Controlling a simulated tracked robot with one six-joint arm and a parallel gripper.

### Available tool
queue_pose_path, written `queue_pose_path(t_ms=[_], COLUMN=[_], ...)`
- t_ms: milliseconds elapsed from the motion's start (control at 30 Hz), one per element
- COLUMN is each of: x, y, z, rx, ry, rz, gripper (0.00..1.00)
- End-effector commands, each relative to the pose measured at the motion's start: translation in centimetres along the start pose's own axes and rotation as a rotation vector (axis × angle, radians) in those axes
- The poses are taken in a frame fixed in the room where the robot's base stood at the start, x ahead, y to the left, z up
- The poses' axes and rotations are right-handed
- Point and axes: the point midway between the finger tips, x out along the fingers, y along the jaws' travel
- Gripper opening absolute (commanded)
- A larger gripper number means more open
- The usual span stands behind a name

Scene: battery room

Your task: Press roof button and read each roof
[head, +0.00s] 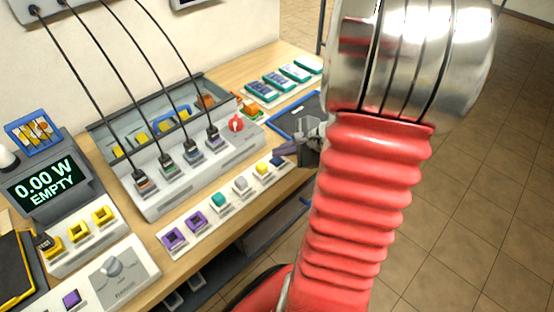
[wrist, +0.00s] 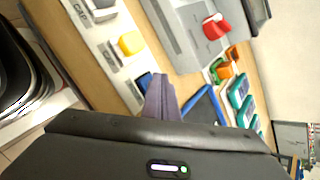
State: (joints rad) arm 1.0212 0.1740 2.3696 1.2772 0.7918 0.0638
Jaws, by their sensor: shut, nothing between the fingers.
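My gripper (head: 284,151) is shut and empty, over the right end of a white strip (head: 188,252) along the table's front edge. The strip bears purple, teal, white, yellow and blue pieces. The gripper's fingertips are close to the blue piece (head: 277,161); I cannot tell whether they touch it. In the wrist view the closed fingers (wrist: 160,88) show beside the blue piece (wrist: 144,80), with the yellow piece (wrist: 131,43) beyond. A display (head: 47,184) reads "0.00 W EMPTY". No part is readable as a roof or roof button.
A grey console (head: 222,166) with several cabled plugs and a red knob (head: 236,123) stands behind the strip. A blue-rimmed tray (head: 282,127) and several teal modules (head: 279,81) lie at the right. A dial panel (head: 137,278) is at front left. Floor is open on the right.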

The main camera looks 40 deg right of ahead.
Motion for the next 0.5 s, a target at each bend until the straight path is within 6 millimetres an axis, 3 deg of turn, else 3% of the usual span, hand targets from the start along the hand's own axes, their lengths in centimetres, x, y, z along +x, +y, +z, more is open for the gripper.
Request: queue_pose_path(t_ms=[500], x=[0.42], y=[0.34], z=[-0.32], rx=[0.001], ry=[0.0], rz=[0.0], gripper=[0.0])
